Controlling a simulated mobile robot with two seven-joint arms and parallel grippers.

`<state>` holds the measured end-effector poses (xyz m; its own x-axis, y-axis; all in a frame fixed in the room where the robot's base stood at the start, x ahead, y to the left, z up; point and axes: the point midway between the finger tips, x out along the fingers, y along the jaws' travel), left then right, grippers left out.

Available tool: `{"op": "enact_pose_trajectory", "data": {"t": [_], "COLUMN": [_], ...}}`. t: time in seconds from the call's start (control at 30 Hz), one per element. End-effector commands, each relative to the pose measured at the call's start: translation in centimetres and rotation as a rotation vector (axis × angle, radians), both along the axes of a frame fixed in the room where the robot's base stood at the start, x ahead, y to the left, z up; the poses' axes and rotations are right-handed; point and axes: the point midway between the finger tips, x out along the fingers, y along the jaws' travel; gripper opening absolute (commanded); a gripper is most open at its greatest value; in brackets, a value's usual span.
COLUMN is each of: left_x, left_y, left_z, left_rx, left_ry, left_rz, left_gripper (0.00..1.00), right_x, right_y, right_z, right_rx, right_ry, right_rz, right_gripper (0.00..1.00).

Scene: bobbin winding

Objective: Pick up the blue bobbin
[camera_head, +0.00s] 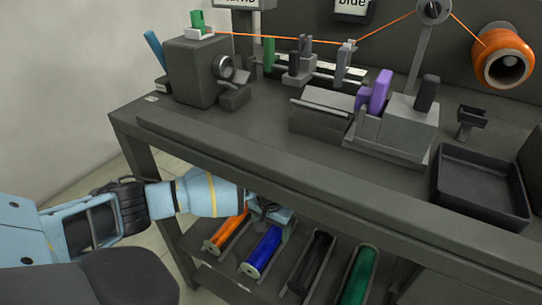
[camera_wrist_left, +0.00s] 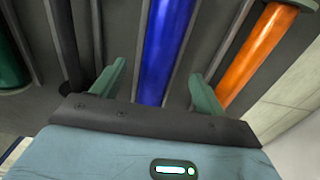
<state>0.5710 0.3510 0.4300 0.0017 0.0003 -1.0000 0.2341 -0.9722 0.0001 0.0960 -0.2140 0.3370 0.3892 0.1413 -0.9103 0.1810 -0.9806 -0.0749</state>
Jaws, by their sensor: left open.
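The blue bobbin (camera_head: 263,250) lies in a slot of the lower shelf, under the workbench. It is between an orange bobbin (camera_head: 229,231) on its left and a dark bobbin on its right. My left gripper (camera_head: 270,208) reaches in under the bench top, over the far end of the blue bobbin. In the left wrist view the blue bobbin (camera_wrist_left: 167,50) runs between the two open green fingers (camera_wrist_left: 155,85), which are apart from it on both sides. The gripper body hides its near end there. My right gripper is not in view.
The dark bobbin (camera_head: 311,262) and a green bobbin (camera_head: 358,275) lie in neighbouring slots, with dividers between. The bench's front edge (camera_head: 300,180) passes close above my left wrist.

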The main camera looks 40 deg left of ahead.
Motion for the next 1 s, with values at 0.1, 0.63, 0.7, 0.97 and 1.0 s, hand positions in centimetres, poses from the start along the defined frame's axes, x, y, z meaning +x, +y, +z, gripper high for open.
{"op": "enact_pose_trajectory", "data": {"t": [0.1, 0.63, 0.7, 0.97, 1.0], "left_x": [-0.3, -0.3, -0.3, -0.3, -0.3], "left_y": [0.0, -0.2, -0.2, -0.2, -0.2], "left_z": [-1.8, -4.6, -4.6, -4.6, -4.6], "left_rx": [0.002, 0.001, 0.001, 0.001, 0.001], "left_ry": [0.006, 0.0, 0.0, 0.001, 0.001], "left_rz": [0.0, -0.001, -0.001, -0.001, -0.001], "left_gripper": [0.73, 0.67, 0.58, 0.24, 0.19], "right_x": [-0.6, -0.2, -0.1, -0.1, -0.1], "right_y": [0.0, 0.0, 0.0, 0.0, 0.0], "right_z": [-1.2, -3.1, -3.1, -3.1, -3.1], "right_rx": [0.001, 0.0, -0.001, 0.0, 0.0], "right_ry": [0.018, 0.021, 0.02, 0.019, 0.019], "right_rz": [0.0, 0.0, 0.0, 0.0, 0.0], "right_gripper": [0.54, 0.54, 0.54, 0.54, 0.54]}}
